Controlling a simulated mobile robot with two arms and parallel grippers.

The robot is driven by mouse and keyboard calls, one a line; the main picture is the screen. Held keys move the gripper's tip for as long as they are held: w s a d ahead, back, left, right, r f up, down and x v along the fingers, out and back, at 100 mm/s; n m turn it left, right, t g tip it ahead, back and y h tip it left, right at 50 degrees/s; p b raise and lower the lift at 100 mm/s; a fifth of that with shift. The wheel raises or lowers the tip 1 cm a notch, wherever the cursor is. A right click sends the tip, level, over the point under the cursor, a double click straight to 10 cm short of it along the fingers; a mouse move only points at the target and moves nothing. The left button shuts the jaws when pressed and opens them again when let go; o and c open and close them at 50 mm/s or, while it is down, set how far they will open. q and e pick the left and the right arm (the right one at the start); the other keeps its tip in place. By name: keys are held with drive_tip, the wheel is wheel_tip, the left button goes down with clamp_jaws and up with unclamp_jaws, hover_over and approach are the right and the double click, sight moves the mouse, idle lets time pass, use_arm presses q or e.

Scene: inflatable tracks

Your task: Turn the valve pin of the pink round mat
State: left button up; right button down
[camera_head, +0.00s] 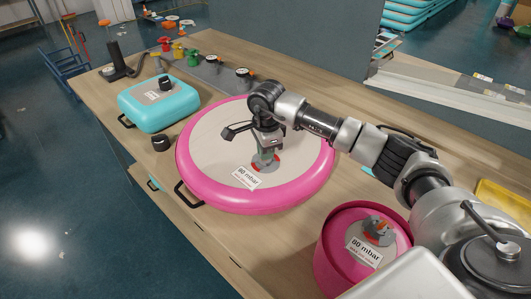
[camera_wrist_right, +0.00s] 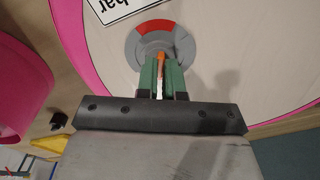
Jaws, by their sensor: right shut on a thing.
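The pink round mat (camera_head: 209,191) lies flat on the wooden table, with a beige top and a pink rim. It also shows in the right wrist view (camera_wrist_right: 238,60). Its grey valve disc with a red sector (camera_wrist_right: 157,28) sits on the mat top, beside the "80 mbar" label (camera_head: 246,177). My right gripper (camera_head: 265,157) points down over the valve. Its green fingers (camera_wrist_right: 161,74) are shut on the valve pin, whose orange part (camera_wrist_right: 161,57) shows at the fingertips. The rest of the pin is hidden between the fingers. My left gripper is not in view.
A pink cylinder (camera_head: 329,257) with its own valve stands at the front right, under my right arm. A turquoise cushion (camera_head: 133,113) and a black cap (camera_head: 161,143) are left of the mat. Several coloured valves (camera_head: 178,52) stand at the back. A yellow tray (camera_head: 506,203) is at right.

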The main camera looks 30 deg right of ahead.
drive_tip(key=m+b, duration=0.2)
drive_tip(key=m, duration=0.3)
drive_tip(key=shift+m, duration=0.3)
drive_tip(key=m+b, duration=0.1)
drive_tip(key=m, duration=0.4)
drive_tip(key=shift+r, duration=0.15)
drive_tip(key=shift+m, duration=0.3)
drive_tip(key=c, duration=1.3)
unclamp_jaws()
drive_tip(key=shift+o, duration=0.2)
wheel_tip(320, 180, up, 11)
drive_tip(key=b, duration=0.1)
drive_tip(key=shift+s+b, duration=0.3)
drive_tip(key=shift+b, duration=0.1)
